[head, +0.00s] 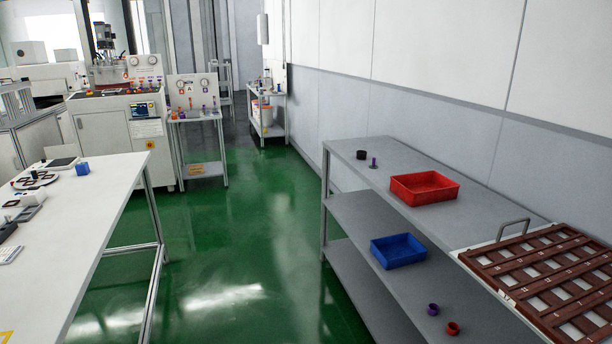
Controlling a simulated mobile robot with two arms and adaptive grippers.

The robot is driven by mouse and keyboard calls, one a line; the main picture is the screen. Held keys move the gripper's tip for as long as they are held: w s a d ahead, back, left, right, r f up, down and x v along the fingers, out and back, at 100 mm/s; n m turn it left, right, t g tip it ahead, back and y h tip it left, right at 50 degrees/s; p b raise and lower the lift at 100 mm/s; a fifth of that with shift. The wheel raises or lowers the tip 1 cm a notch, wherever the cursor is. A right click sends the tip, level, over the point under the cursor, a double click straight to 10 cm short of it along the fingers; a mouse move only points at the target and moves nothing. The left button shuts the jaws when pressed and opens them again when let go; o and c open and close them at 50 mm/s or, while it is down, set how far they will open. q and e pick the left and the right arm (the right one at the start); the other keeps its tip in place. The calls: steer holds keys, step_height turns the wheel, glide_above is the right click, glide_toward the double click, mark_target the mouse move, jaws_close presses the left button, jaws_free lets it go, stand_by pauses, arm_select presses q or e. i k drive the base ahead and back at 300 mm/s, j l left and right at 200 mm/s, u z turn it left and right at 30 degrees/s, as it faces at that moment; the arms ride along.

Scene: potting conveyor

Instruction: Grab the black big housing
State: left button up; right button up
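A small black round housing (361,155) stands upright on the top of the grey shelf unit (400,160), near its far left end. It is the only black cup-like part that I see on that shelf. A thin purple part (374,162) stands close to its right, on a small dark base. Neither of my grippers is in the head view, and nothing touches the housing.
A red bin (424,199) stands on the same top shelf. The lower shelf holds a blue bin (398,262), a purple ring (433,309) and a red ring (453,328). A brown slotted tray (545,262) is at right. A white table (100,215) stands left; green floor (240,230) between is clear.

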mark_target(361, 155)
steer(key=i+u, duration=0.2)
steer(key=i, duration=1.85)
